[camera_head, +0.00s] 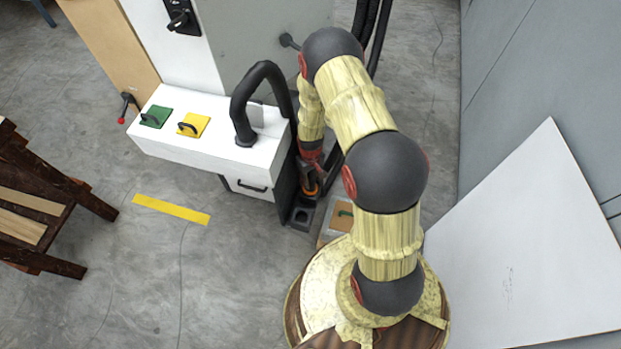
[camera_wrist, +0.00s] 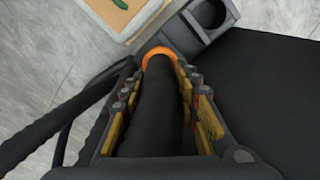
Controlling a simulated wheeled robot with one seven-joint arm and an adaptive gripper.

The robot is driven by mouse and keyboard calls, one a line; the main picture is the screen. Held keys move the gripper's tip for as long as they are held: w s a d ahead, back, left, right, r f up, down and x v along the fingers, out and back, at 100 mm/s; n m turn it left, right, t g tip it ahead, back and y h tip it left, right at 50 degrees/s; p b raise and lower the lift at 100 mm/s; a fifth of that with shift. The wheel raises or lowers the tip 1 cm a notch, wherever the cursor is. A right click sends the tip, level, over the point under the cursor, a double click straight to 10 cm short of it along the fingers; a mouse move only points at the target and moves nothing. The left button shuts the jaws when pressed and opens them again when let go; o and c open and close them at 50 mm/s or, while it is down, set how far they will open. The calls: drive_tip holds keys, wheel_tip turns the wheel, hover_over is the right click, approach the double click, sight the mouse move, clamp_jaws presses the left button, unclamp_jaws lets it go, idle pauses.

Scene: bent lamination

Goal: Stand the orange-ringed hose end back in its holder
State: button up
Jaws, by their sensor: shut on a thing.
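The black hose (camera_wrist: 160,100) lies between the fingers of my gripper (camera_wrist: 160,78), which is shut on it. Its end carries an orange ring (camera_wrist: 157,52), just beyond the fingertips in the wrist view. The ring also shows in the head view (camera_head: 312,190), low beside the white cabinet. The dark grey holder (camera_wrist: 178,38) has an open socket at its upper right in the wrist view. The ring overlaps the holder's lower left end there; I cannot tell whether it touches or sits in it. In the head view the holder (camera_head: 301,216) stands on the floor, partly hidden by my arm.
The white cabinet (camera_head: 190,145) stands close left. A white panel (camera_head: 530,250) leans at right. Floor is clear around the yellow strip (camera_head: 171,209).

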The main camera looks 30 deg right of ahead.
drive_tip(key=shift+f+b, duration=0.6)
drive_tip(key=shift+f, duration=0.25)
drive_tip(key=o, duration=1.1)
wheel_tip(320, 180, up, 12)
drive_tip(key=shift+f, duration=0.1)
